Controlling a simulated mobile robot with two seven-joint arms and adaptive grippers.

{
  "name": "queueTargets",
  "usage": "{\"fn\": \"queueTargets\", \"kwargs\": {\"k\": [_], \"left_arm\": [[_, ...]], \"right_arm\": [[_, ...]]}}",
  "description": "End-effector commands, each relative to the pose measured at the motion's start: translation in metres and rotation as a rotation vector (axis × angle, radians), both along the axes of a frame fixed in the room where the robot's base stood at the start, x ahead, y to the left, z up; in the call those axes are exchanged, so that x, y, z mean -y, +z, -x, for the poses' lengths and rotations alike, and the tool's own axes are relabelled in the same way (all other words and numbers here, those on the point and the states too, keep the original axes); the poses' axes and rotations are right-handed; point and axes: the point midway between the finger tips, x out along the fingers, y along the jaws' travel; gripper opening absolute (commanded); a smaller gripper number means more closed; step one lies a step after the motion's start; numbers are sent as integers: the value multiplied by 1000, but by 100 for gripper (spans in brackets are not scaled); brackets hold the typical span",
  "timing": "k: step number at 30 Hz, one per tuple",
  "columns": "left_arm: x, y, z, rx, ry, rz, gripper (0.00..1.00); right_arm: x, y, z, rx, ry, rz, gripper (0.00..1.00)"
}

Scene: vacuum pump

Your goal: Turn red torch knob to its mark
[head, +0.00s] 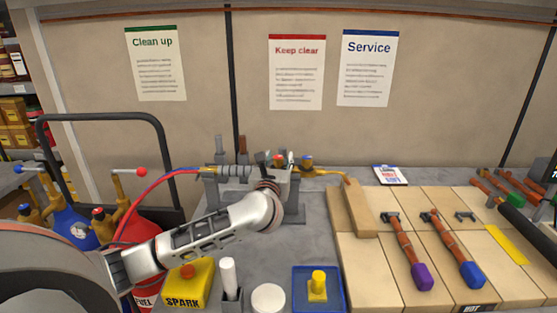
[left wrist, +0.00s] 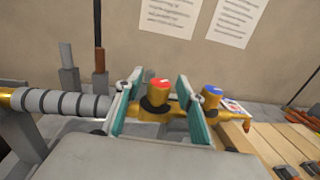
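The torch is a brass body with a grey ribbed handle (left wrist: 62,103), lying across a grey stand on the workbench. Its red torch knob (left wrist: 158,86) stands up from the brass body; it also shows in the head view (head: 278,159). A blue knob (left wrist: 212,93) sits to its right, nearer the nozzle. My left gripper (left wrist: 158,95) is open, with one teal-padded finger on each side of the red knob and a visible gap on both sides. In the head view the left gripper (head: 276,162) partly hides the torch. The knob's mark cannot be made out. My right gripper is not in view.
Red and blue hoses (head: 150,190) run from the handle to gas cylinders on the left. A yellow SPARK box (head: 188,285), a blue tray (head: 318,302) and a white round item stand in front. Firebricks (head: 375,270) with copper-pipe tools fill the right.

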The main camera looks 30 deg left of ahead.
Motion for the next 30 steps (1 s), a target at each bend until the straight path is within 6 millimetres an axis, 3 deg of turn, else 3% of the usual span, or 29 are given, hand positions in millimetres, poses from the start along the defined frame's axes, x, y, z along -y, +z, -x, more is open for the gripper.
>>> {"fn": "queueTargets", "kwargs": {"k": [12,18,30], "left_arm": [[1,68,0,7,-1,3,38],[0,92,0,4,0,2,38],[0,99,0,2,0,0,38]], "right_arm": [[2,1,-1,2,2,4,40],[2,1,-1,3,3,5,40],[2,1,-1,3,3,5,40]]}}
